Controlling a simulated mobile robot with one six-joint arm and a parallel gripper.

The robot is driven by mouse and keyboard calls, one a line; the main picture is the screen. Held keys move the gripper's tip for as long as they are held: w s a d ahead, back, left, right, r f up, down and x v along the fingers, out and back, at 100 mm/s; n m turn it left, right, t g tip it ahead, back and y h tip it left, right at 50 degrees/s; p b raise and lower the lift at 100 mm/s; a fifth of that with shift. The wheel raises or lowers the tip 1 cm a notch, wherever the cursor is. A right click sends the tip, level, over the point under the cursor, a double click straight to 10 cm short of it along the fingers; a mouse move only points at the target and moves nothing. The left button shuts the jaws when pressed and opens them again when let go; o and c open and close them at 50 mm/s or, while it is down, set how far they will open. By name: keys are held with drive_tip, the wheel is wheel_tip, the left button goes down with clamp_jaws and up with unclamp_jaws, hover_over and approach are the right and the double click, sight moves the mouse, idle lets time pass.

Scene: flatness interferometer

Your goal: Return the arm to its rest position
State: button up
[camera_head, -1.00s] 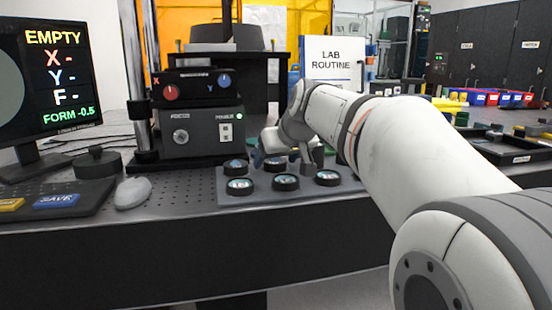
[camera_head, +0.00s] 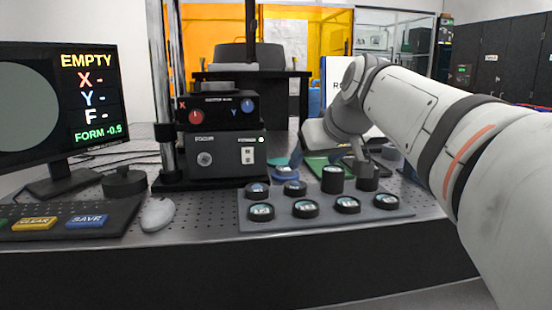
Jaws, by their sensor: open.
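My arm comes in from the right edge and reaches across the bench, bent at the wrist. My gripper (camera_head: 353,158) hangs at its end, pointing down over the back of the dark tray (camera_head: 388,219). It is open, and I see nothing held in it. One finger shows near a dark cylinder (camera_head: 367,183); I cannot tell whether they touch. The wrist hides part of the gripper.
Several round optics, one a front disc (camera_head: 261,211), sit on the tray. The interferometer (camera_head: 227,155) stands left of it. A monitor (camera_head: 60,110) reads EMPTY. A mouse (camera_head: 158,213) and a button panel (camera_head: 60,222) lie at the front left.

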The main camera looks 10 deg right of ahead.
drive_tip(key=s+a+f+m+g+h+p, duration=0.1)
drive_tip(key=s+g+p, duration=0.5)
drive_tip(key=s+p, duration=1.3)
drive_tip(key=a+m+p, duration=0.1)
drive_tip(key=p, duration=0.8)
drive_tip(key=shift+s+h+p, duration=0.3)
drive_tip(key=shift+s+h, duration=0.05)
drive_tip(key=shift+h, duration=0.05)
